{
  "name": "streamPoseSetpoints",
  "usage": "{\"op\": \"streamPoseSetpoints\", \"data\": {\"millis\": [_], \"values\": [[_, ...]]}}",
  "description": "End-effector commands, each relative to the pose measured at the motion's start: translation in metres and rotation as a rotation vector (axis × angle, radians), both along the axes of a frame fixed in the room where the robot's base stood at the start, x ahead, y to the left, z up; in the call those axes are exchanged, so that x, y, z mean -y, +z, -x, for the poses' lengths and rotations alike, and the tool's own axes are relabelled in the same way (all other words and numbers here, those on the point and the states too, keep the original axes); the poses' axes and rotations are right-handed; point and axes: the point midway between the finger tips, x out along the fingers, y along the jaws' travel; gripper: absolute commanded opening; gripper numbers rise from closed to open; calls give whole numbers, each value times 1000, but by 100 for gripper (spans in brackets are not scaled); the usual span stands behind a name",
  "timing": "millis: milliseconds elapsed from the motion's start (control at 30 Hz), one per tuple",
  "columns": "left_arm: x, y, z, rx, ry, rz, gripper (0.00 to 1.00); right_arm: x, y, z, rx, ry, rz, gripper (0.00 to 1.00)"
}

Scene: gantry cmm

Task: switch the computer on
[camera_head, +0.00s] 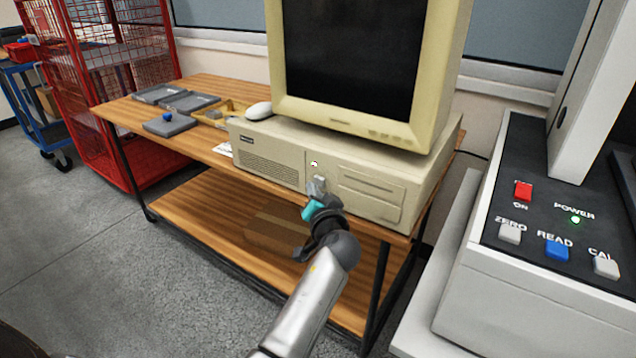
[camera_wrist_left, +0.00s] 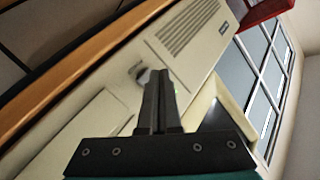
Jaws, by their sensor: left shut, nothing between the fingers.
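The computer is a beige desktop case (camera_head: 270,150) on a wooden table, with a beige monitor (camera_head: 352,60) on top. The monitor's screen is dark. My left gripper (camera_head: 317,185) is shut and empty, with its fingertips at the front face of the case. A small pale mark (camera_head: 314,163) shows just above the fingertips. In the left wrist view a small grey button (camera_wrist_left: 139,73) sits on the case front (camera_wrist_left: 110,110), right beside the shut fingertips (camera_wrist_left: 158,73). I cannot tell whether they touch the case. My right gripper is out of view.
A red cage (camera_head: 105,90) stands back left.

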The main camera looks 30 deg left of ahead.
Motion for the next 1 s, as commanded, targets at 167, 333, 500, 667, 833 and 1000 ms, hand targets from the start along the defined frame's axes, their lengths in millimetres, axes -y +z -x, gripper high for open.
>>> {"op": "streamPoseSetpoints", "data": {"millis": [167, 333, 500, 667, 833, 1000], "values": [[0, 1, 2, 2, 0, 0, 0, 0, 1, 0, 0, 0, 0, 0], [0, 1, 4, 0, 0, 0, 0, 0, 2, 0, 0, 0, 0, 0], [-1, 1, 20, -1, 0, 0, 0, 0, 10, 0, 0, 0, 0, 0], [-3, 1, 36, -1, 0, 0, 0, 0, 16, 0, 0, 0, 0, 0], [-4, 1, 52, 0, -1, 0, 0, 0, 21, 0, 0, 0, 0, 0], [-5, 1, 61, 1, 0, 1, 0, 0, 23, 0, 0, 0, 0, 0]]}}
